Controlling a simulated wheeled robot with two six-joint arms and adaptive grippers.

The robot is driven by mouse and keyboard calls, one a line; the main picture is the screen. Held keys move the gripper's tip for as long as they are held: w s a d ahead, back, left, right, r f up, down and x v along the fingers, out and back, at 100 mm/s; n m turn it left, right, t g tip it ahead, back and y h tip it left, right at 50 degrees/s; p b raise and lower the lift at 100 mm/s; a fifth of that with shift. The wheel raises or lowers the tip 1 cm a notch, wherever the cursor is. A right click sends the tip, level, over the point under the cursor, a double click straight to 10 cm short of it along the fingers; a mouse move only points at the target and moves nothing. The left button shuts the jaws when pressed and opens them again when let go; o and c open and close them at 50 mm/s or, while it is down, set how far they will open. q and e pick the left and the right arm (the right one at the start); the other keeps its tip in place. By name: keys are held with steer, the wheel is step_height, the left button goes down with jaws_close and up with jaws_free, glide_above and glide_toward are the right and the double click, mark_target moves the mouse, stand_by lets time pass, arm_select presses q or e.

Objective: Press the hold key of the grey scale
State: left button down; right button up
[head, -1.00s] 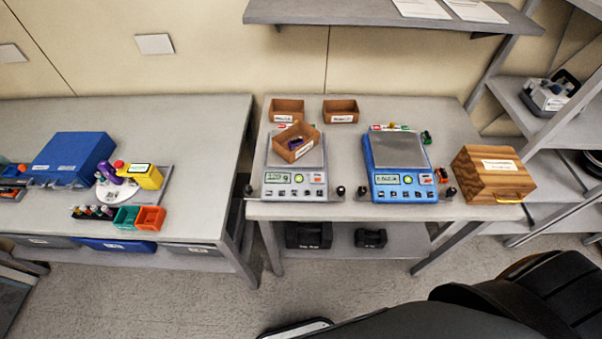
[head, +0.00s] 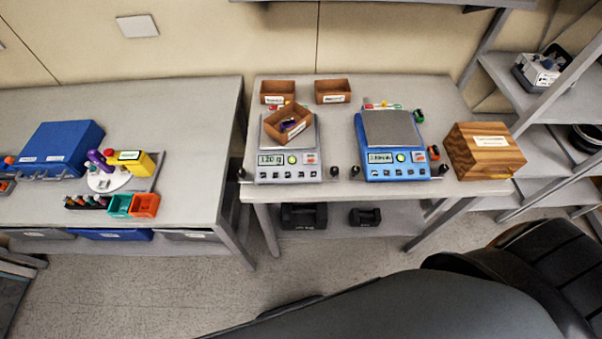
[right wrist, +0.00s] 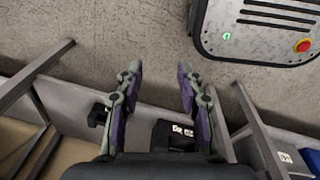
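The grey scale (head: 267,174) stands on the right-hand table in the head view. Its lit display (head: 271,160) reads about 120 g. A row of small keys lies along its front face, with a green round key and a red-marked key; their labels are too small to read. A brown open box (head: 289,126) sits tilted on its pan with something dark purple inside. My right gripper (right wrist: 160,75) shows in the right wrist view with its two fingers apart and nothing between them, above the floor and away from the scale. My left gripper is not in view.
A blue scale (head: 397,172) stands to the right of the grey one, then a wooden box (head: 486,152). Small dark knobs stand beside the scales at the table's front edge. Two brown boxes (head: 332,98) are behind. Black weights (head: 304,216) lie on the shelf below.

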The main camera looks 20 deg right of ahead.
jaws_close()
steer(key=shift+d, duration=0.15)
stand_by(1.0)
